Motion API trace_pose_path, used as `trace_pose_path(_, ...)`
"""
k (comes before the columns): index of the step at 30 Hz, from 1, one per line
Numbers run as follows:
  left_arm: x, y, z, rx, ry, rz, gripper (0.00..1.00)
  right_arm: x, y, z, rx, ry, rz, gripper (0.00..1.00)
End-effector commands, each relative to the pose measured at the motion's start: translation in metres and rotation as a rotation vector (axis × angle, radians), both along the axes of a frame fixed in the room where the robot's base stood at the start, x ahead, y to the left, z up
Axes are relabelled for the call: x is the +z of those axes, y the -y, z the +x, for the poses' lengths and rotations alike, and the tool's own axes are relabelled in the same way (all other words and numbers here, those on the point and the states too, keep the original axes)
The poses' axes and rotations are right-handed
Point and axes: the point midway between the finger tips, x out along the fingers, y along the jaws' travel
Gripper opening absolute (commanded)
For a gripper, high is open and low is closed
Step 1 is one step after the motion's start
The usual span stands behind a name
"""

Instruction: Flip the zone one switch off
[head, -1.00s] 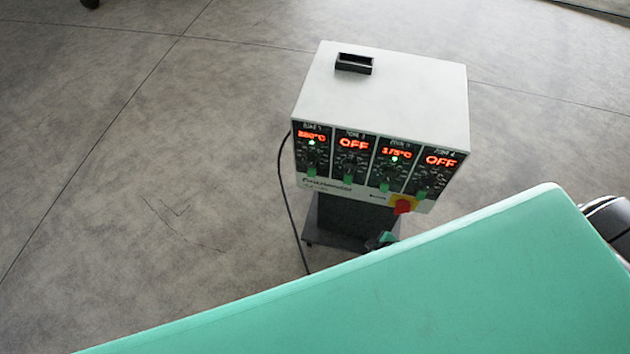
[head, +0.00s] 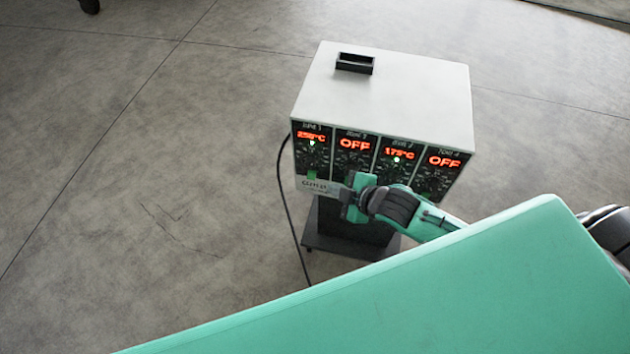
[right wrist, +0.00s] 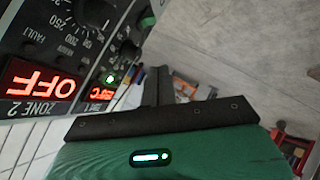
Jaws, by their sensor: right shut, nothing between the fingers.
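The zone one panel (head: 312,150) is at the left end of the controller's front, its display and green lamp lit. The zone one switch (head: 312,175), green, is at its bottom; a green switch tip (right wrist: 148,21) shows in the right wrist view, beyond the fingers. My right gripper (head: 350,190) is in front of the lower zone two panel, just right of that switch, and hides the zone two switch. In the right wrist view its fingers (right wrist: 157,78) are shut with nothing between them. I cannot tell whether they touch the panel. My left gripper is out of view.
The white controller box (head: 410,85) carries a small black tray (head: 355,63) on top. Zone two (head: 354,145) and zone four (head: 444,161) read OFF; zone three (head: 399,154) is lit. A black cable hangs at the left. The floor around is clear.

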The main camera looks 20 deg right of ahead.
Motion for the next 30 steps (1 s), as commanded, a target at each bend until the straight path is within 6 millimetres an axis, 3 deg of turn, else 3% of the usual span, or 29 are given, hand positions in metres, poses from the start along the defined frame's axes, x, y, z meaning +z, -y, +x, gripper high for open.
trace_pose_path(8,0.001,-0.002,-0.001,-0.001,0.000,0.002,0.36,-0.010,-0.006,0.015,-0.003,0.001,0.002,0.00)
trace_pose_path(21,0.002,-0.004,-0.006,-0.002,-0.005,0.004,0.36,-0.058,-0.037,0.078,-0.003,-0.001,0.003,0.00)
trace_pose_path(30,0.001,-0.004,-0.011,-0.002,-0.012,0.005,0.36,-0.086,-0.023,0.092,-0.001,0.000,-0.001,0.00)
